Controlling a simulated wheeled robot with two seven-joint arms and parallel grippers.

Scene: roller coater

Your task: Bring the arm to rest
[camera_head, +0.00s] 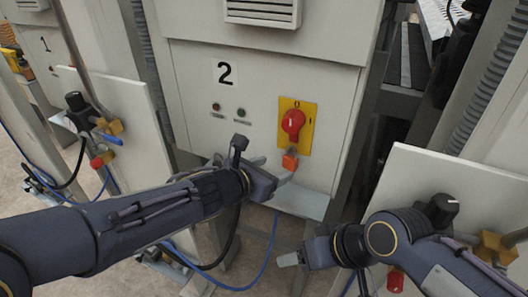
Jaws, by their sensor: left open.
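My left arm reaches in from the left, and its gripper (275,170) is open in front of the grey cabinet marked 2. One of its fingers is close to a small orange-red block, perhaps a padlock (290,160), below the red rotary switch (293,122) on its yellow plate. I cannot tell whether finger and block touch. My right arm is bent at the lower right. Its gripper (289,260) points left, low in front of the cabinet, and I cannot tell whether it is open.
The cabinet (200,60) stands close ahead, with two small indicator buttons and a vent. Panels with valves and blue hoses (262,268) stand at the left (130,140) and right (410,180). Blue and black hoses hang below the cabinet. Bare floor (125,275) shows at the lower left.

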